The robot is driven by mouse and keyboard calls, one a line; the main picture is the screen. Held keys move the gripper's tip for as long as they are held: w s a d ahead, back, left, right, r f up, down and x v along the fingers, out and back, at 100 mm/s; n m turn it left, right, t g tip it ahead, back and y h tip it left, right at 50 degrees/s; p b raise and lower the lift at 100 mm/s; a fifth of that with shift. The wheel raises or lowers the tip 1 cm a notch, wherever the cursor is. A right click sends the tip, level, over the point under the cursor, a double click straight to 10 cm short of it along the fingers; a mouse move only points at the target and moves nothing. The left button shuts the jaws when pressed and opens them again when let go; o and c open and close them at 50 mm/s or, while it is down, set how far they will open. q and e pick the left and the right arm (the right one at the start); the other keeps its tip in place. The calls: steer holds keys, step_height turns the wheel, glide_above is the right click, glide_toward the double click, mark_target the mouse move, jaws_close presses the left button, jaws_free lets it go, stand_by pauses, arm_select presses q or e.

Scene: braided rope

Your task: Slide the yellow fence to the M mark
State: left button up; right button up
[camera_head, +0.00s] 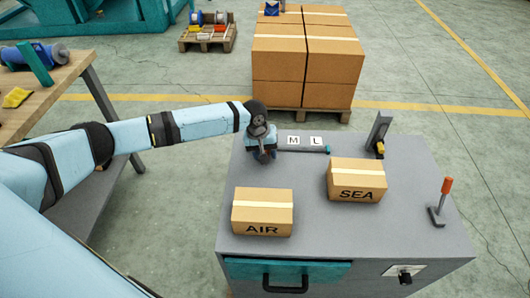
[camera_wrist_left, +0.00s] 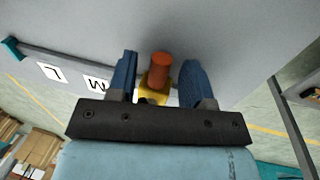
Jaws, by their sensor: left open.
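The yellow fence (camera_wrist_left: 152,97) with its orange-red knob (camera_wrist_left: 160,66) shows in the left wrist view, between my left gripper's blue fingers (camera_wrist_left: 159,76). The fingers are open, with gaps on both sides of the knob. In the head view my left gripper (camera_head: 263,156) points down at the back left of the grey cabinet top and hides the fence. The white M mark (camera_head: 293,140) lies just right of the gripper, beside a dark rail (camera_head: 300,151). The M also shows in the left wrist view (camera_wrist_left: 96,84). My right gripper is not in view.
The L mark (camera_head: 316,140) lies right of the M. A teal end piece (camera_head: 327,150) sits at the rail's right end. The AIR box (camera_head: 262,211) and SEA box (camera_head: 356,180) stand nearer the front. A grey upright bracket (camera_head: 379,128) stands at the back right.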

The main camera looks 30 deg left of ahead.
mark_target(295, 160)
arm_select(q)
jaws_close()
steer(key=d+p, duration=0.1)
steer(key=w+d+p, duration=0.1)
steer(key=d+p, duration=0.1)
steer(key=d, duration=0.1)
steer(key=shift+w+r, duration=0.3)
steer(key=shift+w, duration=0.1)
steer(key=d, duration=0.1)
steer(key=w+d, duration=0.2)
steer(key=shift+d+f+p, duration=0.25)
steer(key=shift+d+p, duration=0.05)
steer(key=shift+d, duration=0.1)
steer(key=shift+w+d, duration=0.15)
steer(key=shift+d, duration=0.1)
jaws_free()
steer(key=shift+f, duration=0.1)
